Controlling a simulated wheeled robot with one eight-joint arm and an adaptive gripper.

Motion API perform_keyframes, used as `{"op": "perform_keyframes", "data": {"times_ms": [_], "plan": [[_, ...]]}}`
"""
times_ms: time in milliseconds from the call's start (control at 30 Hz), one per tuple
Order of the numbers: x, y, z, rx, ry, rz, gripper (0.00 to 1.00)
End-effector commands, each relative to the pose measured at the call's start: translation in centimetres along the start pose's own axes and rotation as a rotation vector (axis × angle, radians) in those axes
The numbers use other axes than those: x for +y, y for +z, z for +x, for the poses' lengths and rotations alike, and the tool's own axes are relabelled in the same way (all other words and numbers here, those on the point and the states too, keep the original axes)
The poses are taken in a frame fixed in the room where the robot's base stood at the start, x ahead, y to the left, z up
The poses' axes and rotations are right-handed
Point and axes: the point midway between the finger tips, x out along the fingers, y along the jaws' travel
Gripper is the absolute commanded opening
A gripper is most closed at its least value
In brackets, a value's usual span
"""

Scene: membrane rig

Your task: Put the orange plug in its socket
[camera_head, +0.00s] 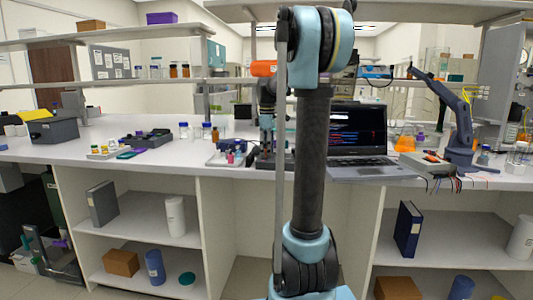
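I cannot make out the orange plug or its socket for certain. A small orange patch (432,158) shows on top of a grey box (420,165) at the right of the bench, with red and dark leads hanging at its front; it is too small to identify. My arm rises through the middle of the picture and hides part of the bench. My gripper (267,135) appears to hang beyond the arm, left of the upright link, above dark equipment on the bench. Its fingers are too small and dark to read.
An open laptop (357,140) stands just right of my arm. A dark blue jointed arm (455,120) stands behind the grey box, near an orange flask (405,143). Left are a tray of vials (105,152) and a dark grey bin (50,130). Bare bench (70,150) shows between them.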

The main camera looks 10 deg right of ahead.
Motion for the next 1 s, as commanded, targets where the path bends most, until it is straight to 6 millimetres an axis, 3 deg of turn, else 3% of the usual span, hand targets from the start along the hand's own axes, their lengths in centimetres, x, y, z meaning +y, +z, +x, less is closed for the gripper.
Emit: {"op": "perform_keyframes", "data": {"times_ms": [600, 800, 1000], "plan": [[0.0, 0.0, -9.9, 0.0, -0.001, 0.0, 0.42], [0.0, 0.0, -11.3, 0.0, 0.0, 0.0, 0.42], [0.0, 0.0, -11.6, 0.001, -0.001, 0.0, 0.42]]}}
